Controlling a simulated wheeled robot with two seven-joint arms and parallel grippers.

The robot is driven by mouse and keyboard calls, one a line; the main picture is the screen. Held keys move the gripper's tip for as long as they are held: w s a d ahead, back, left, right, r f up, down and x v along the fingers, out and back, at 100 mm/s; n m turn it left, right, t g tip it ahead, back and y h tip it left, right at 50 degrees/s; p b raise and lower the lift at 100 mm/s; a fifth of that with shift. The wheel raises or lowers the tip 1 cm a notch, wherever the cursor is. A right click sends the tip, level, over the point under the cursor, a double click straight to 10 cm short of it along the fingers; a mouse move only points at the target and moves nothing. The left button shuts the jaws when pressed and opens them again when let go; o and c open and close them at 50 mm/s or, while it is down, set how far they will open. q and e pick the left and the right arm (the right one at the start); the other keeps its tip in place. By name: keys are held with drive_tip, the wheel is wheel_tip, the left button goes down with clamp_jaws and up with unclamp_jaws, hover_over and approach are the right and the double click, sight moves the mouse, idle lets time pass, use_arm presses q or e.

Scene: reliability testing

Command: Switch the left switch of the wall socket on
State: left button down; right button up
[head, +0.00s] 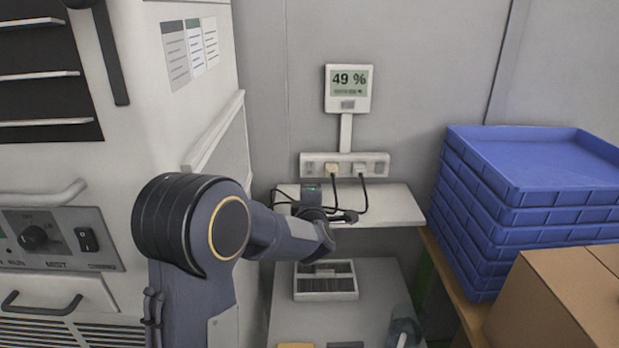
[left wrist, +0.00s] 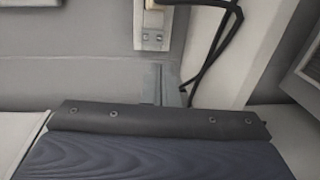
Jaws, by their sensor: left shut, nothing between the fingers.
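The white wall socket (head: 345,158) is a horizontal strip on the grey wall with two plugs in its middle. Its left switch (head: 309,168) is at the left end; I cannot tell its position. My left gripper (head: 349,216) is shut and empty, in front of and below the socket, over the small shelf. In the left wrist view, one end of the socket strip (left wrist: 152,38) shows at the top with part of a plug. The dark gripper body fills the bottom of that view. My right gripper is not in view.
A display reading 49 % (head: 348,88) is above the socket. Black cables (head: 365,195) hang from the plugs onto the white shelf (head: 400,208). Stacked blue trays (head: 480,215) and a cardboard box (head: 560,305) stand right. A white machine (head: 150,110) stands left.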

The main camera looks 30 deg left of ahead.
sight(309, 173)
use_arm(q)
drive_tip(key=p+x, duration=0.1)
drive_tip(key=x, duration=1)
drive_tip(key=shift+w+p, duration=0.15)
drive_tip(key=shift+p, duration=0.2)
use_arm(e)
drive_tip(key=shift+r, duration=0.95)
